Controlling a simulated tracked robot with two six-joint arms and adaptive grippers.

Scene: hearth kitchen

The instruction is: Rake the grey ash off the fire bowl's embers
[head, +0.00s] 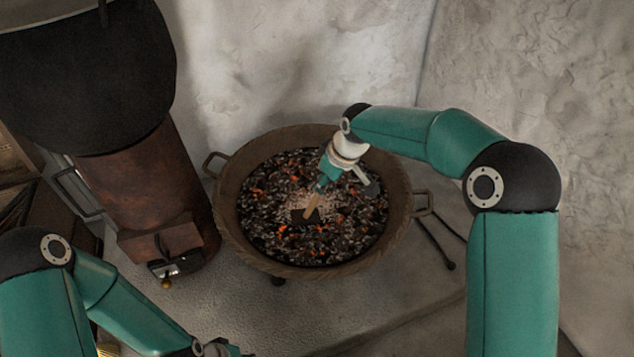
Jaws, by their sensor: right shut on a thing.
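The fire bowl (232,225) is a round brown metal pan with side handles, standing on a pale stone ledge. Dark coals with orange glowing embers (318,229) and flecks of grey ash fill it. A paler ash patch (322,203) lies near the middle.
A rusty stove (150,190) with a large black pot (90,80) stands left of the bowl. Plaster walls (270,60) close in behind and at the right. Thin dark tools (437,245) lie right of the bowl. The ledge (330,305) in front is clear.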

